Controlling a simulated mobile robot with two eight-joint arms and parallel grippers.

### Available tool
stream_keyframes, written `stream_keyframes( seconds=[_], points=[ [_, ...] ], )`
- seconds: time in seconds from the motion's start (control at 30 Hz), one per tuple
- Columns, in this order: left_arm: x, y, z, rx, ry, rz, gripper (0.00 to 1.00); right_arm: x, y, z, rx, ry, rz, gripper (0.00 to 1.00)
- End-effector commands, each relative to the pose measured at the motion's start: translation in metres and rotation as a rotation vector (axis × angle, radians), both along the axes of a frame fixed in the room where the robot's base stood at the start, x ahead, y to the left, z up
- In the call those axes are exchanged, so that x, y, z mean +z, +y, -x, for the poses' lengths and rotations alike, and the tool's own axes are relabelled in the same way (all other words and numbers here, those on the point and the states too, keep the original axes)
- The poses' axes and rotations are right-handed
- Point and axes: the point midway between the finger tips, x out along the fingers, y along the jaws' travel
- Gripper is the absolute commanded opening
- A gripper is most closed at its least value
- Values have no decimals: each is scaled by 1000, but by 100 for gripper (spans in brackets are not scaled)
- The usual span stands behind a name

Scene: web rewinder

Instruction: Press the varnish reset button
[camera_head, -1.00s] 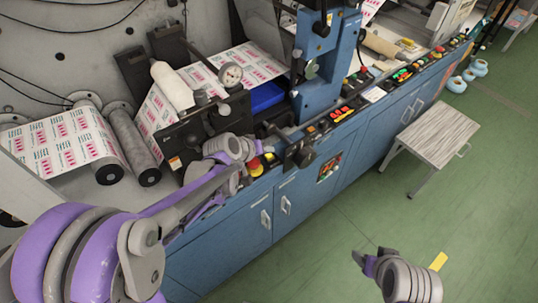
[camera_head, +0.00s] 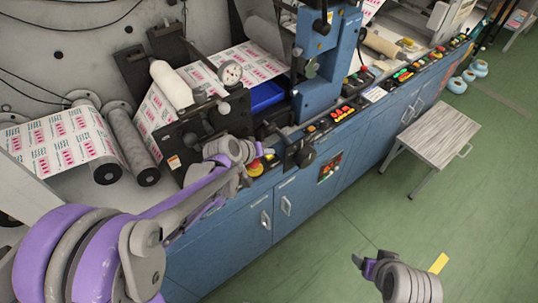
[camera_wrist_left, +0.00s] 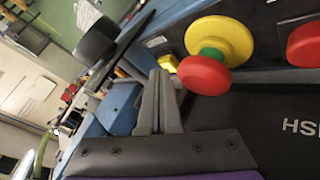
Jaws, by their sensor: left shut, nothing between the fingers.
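My left gripper (camera_head: 262,153) is at the near edge of the blue machine, over the control panel. In the left wrist view its fingers (camera_wrist_left: 161,85) are shut together with nothing between them. Beside the fingertips is a red mushroom button (camera_wrist_left: 204,75) with a green collar and a yellow disc (camera_wrist_left: 222,38) behind it. A small yellow part (camera_wrist_left: 168,62) lies just beyond the fingertips; contact cannot be told. No label naming the varnish reset button is readable. My right gripper (camera_head: 364,265) is low over the floor, its fingers too small to judge.
Another red button (camera_wrist_left: 305,43) is at the right edge of the wrist view. A dark round knob (camera_wrist_left: 97,40) on a bar stands left of the fingers. A stool (camera_head: 436,132) stands on open floor.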

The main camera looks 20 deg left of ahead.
Motion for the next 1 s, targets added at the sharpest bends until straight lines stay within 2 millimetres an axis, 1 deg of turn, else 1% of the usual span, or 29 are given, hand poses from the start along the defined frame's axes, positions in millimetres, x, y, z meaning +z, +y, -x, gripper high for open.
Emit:
stream_keyframes(
  seconds=[0.43, 0.7, 0.87, 1.0],
  points=[
    [-6, 0, 0, 0, 0, 0, 0, -5, 0, 1, 0, 3, 0, 75],
    [-5, 0, 0, 0, 0, 0, 0, -5, 0, 1, 0, 2, 0, 75],
    [-1, 0, 0, 0, 0, 0, 0, -1, 0, 0, 0, 1, 0, 75],
    [7, 0, 0, 0, 0, 0, 0, 5, 0, -1, 0, -3, 0, 75]
  ],
)
